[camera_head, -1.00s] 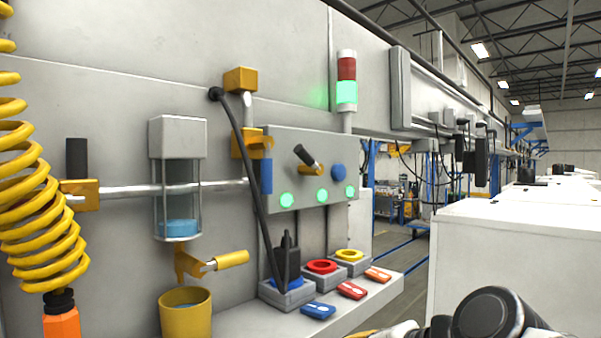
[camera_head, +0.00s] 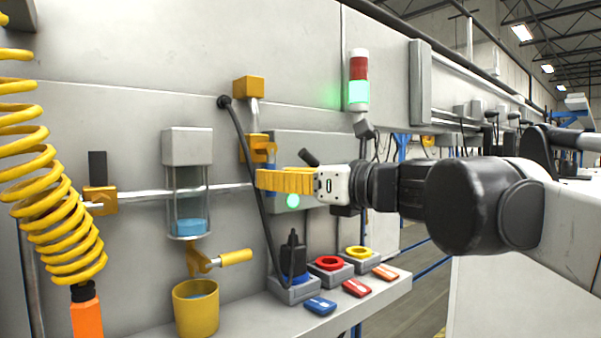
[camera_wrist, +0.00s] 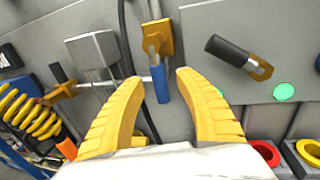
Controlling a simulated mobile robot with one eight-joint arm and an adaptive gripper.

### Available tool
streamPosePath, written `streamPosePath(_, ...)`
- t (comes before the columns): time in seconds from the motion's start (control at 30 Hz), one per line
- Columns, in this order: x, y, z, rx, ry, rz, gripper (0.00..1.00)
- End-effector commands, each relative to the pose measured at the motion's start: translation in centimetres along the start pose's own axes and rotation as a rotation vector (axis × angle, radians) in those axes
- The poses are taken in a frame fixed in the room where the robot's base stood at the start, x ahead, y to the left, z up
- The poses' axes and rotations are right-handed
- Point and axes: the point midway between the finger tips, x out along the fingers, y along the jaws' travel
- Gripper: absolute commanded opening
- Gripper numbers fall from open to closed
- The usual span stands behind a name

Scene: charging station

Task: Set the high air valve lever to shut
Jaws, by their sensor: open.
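The likely high air valve (camera_head: 258,146) has a yellow body on the vertical pipe, between an upper yellow block and the horizontal pipe. In the wrist view its blue lever (camera_wrist: 161,85) hangs down from the yellow body (camera_wrist: 157,38), roughly in line with the pipe. My gripper (camera_head: 259,181) is open in front of this valve, fingers pointing left. In the wrist view its two yellow fingers (camera_wrist: 157,80) appear on either side of the blue lever; contact cannot be told. In the head view the gripper mostly hides the lever.
A black cable (camera_head: 248,155) hangs close beside the valve. A grey panel (camera_wrist: 240,25) with a black-handled switch (camera_wrist: 230,50) lies right of it. Left are a filter bowl (camera_head: 187,148) and another black-handled valve (camera_head: 100,199). A shelf with plugs and tags is below.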

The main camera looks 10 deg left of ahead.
Motion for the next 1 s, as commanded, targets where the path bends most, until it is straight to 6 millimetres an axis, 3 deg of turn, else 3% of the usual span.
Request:
streamPosePath(0.2, 1.9, 0.0, 0.0, -0.001, 0.0, 0.0, 0.4)
streamPosePath(0.47, 2.0, 0.0, -0.1, -0.001, 0.0, -0.001, 0.4)
streamPosePath(0.6, 1.9, 0.0, -0.1, -0.001, 0.001, -0.001, 0.02)
streamPosePath(1.0, 2.6, 0.4, -0.1, 0.029, -0.006, 0.0, 0.0)
